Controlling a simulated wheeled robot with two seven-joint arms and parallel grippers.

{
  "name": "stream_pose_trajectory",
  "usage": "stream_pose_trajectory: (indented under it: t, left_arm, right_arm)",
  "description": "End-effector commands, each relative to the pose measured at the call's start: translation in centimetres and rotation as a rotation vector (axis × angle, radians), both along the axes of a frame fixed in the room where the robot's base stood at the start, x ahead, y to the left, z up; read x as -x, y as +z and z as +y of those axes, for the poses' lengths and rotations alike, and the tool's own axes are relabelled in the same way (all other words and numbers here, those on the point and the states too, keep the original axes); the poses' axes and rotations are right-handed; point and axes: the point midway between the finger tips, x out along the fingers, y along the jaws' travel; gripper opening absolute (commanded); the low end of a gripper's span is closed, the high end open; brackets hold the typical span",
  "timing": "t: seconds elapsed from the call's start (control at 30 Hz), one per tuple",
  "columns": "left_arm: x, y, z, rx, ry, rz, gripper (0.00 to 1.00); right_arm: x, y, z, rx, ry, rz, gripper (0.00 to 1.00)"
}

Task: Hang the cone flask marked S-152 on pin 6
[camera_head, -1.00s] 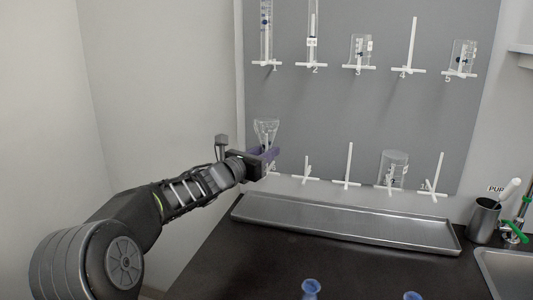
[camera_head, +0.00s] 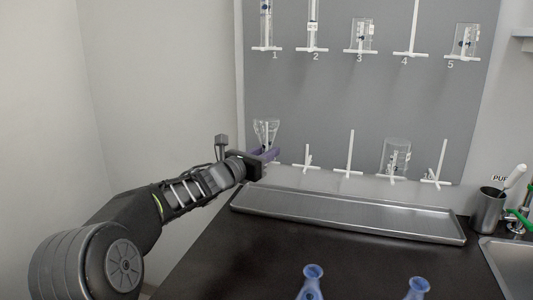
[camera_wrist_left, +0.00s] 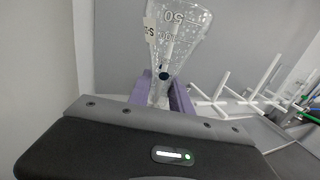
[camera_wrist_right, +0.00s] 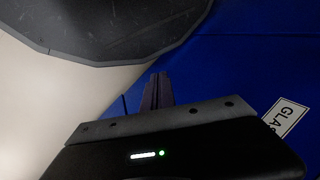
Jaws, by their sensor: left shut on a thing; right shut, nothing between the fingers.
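The clear cone flask (camera_head: 266,131) is upside down at the lower left of the pegboard, wide base up and neck down.
Glassware hangs on several other pins; pin 4 (camera_head: 413,28) and several lower pins, such as one (camera_head: 350,150), are bare. A metal tray (camera_head: 345,222) lies below the board (camera_head: 340,95). Two blue flasks (camera_head: 312,282) (camera_head: 417,288) stand on the dark counter. A cup (camera_head: 488,212) and sink are right.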

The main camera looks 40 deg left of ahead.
Motion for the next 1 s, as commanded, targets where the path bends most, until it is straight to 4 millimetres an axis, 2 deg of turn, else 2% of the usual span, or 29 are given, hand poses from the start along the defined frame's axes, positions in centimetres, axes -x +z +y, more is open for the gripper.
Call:
stream_pose_trajectory:
  t: [0.07,0.1,0.4,0.77,1.0]
  left_arm:
    - [0.0,0.1,0.0,0.0,0.0,-0.001,0.0]
    - [0.0,0.1,0.0,0.0,0.0,-0.001,0.27]
    - [0.0,0.0,0.0,0.0,0.0,0.0,0.5]
    - [0.6,0.0,0.0,-0.001,0.001,0.0,0.5]
    - [3.9,0.0,0.0,-0.003,0.003,0.0,0.5]
  right_arm:
    - [0.0,0.0,0.0,0.0,0.0,0.0,0.0]
    - [0.0,0.0,0.0,0.0,0.0,0.0,0.0]
    - [0.0,0.0,0.0,0.0,0.0,0.0,0.0]
    - [0.0,-0.1,0.0,0.0,0.0,0.0,0.0]
    - [0.0,-0.6,0.0,0.0,0.0,0.0,0.0]
